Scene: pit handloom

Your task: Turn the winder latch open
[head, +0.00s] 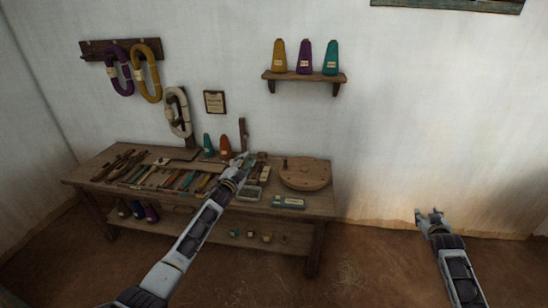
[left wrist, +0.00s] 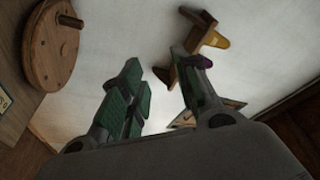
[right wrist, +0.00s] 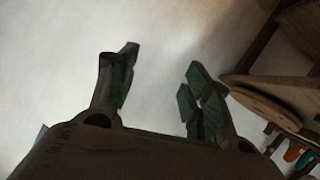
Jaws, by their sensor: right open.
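A round wooden disc with an upright peg, which looks like the winder (head: 306,174), lies at the right end of the workbench. It shows at the upper left of the left wrist view (left wrist: 48,50) and, partly cut off, at the right of the right wrist view (right wrist: 262,100). I cannot make out a separate latch on it. My left gripper (head: 241,158) is over the bench, left of the disc in the head view; its fingers (left wrist: 163,85) are apart with nothing between them. My right gripper (head: 430,214) is open and empty, right of the bench.
The workbench (head: 325,201) carries many tools, cones, a small tray (head: 250,193) and a teal box (head: 288,202). A dark upright post (head: 243,134) stands behind my left gripper. A wall shelf (head: 304,77) holds three cones. The floor right of the bench is clear.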

